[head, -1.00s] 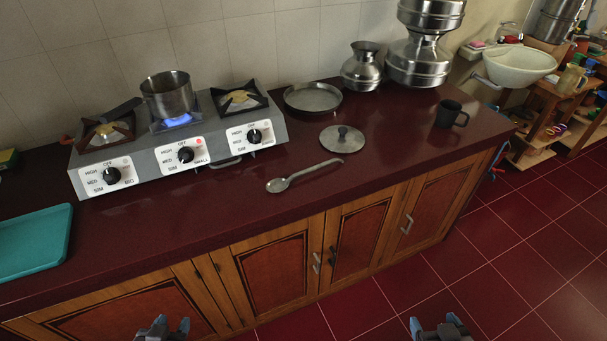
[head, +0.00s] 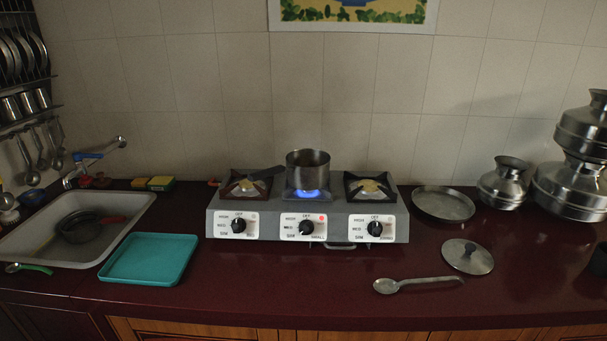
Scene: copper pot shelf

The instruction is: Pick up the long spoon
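The long spoon (head: 417,284) is metal and lies flat on the dark red counter in the head view, right of the middle and near the front edge. Its bowl points left and its handle points right, ending close to the round metal lid (head: 468,257). Neither of my grippers is in the head view now, so their state and their distance from the spoon do not show. Nothing covers the spoon.
A three-burner stove (head: 306,225) holds a pot (head: 307,169) over a lit blue flame. A metal plate (head: 443,204) and stacked metal pots (head: 582,160) stand right. A teal tray (head: 150,258) and a sink (head: 75,231) are left. Counter in front of the stove is clear.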

